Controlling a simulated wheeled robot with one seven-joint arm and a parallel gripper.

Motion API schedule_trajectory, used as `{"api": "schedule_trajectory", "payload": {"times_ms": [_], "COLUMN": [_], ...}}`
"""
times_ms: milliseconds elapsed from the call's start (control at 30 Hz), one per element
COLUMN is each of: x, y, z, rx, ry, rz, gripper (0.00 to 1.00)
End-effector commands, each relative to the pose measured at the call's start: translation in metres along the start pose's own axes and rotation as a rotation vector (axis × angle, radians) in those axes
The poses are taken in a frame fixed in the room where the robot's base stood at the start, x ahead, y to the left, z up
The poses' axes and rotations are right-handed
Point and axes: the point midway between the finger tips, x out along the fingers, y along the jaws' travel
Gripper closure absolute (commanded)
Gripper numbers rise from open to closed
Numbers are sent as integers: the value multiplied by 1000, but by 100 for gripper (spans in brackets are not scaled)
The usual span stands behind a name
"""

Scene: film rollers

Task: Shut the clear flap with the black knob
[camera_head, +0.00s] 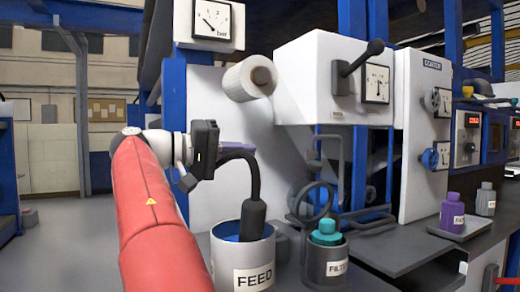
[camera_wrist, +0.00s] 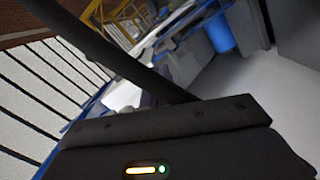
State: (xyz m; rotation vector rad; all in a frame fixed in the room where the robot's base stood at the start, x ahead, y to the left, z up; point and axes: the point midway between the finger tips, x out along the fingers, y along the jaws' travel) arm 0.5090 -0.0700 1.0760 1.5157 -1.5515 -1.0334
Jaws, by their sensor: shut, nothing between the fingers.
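I cannot make out a clear flap in either view. A black lever with a round black knob (camera_head: 375,47) sticks up to the right from the front of a white housing (camera_head: 310,75). My gripper (camera_head: 250,148) is shut and empty, left of and below that housing, in front of a white panel. A black hose passes close to its fingers. In the wrist view the dark gripper body fills the bottom, and the fingers are mostly hidden.
A white FEED pot (camera_head: 243,255) holds the black hose (camera_head: 252,185). A grey FILT-labelled pot (camera_head: 325,262) holds a teal-capped bottle (camera_head: 327,232). A white roller (camera_head: 248,78) juts out above my gripper. A purple bottle (camera_head: 452,210) stands on a tray at the right. Open floor lies left.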

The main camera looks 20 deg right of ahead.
Motion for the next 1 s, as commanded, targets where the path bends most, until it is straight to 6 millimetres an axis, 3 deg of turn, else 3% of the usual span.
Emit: {"api": "schedule_trajectory", "payload": {"times_ms": [167,433,567,900,1000], "x": [1,6,26,98,102], "y": [5,-4,-5,-3,-5], "z": [-7,-4,-3,-3,12], "rx": [-22,-29,-29,-29,-29], "ry": [-12,-1,-4,-3,1], "rz": [-7,3,3,3,-1], "gripper": [100,100,100,100,100]}}
